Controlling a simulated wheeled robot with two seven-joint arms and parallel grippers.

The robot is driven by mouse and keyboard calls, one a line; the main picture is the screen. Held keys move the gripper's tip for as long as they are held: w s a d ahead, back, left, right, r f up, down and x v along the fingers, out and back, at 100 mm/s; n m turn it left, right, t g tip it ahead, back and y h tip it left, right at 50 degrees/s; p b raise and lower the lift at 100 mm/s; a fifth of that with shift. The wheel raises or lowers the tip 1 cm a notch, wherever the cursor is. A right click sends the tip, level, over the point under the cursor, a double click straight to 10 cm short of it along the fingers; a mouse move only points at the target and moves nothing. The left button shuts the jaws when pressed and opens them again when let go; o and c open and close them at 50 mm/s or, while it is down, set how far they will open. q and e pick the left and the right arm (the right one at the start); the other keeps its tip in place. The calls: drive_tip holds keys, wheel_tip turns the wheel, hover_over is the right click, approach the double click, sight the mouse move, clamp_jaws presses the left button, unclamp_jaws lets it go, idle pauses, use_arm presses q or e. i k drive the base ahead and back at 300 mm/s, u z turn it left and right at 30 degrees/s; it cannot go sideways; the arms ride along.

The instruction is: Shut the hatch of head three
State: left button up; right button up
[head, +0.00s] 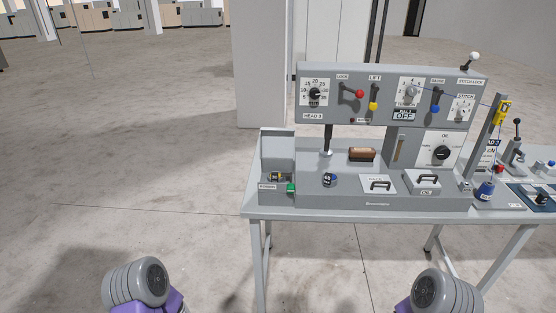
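The head three machine (385,70) is a grey unit labelled "HEAD 3", standing on a grey table (340,213). Its lower bed has two light panels with black handles. The left panel (367,184) has a small label that I cannot read for sure. The right panel (423,178) sits higher and looks raised, above a label that seems to read "OIL". At this size I cannot tell which panel is the hatch or how far either stands open. Only grey and purple parts of my two arms show at the bottom edge. Neither gripper is in view.
A brown-topped block (362,154) and a dark blue spool-like part (329,180) sit on the bed. A green part (291,189) is at its left. A blue cone (485,190) and another station (535,195) stand at right. The floor in front and left is clear.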

sight(273, 141)
drive_tip(key=z, duration=0.05)
drive_tip(key=k, duration=0.15)
drive_tip(key=u, duration=1.05)
drive_tip(key=i, duration=5.5)
drive_tip(key=z, duration=5.05)
drive_tip(key=i, duration=0.95)
drive_tip(key=u, duration=0.05)
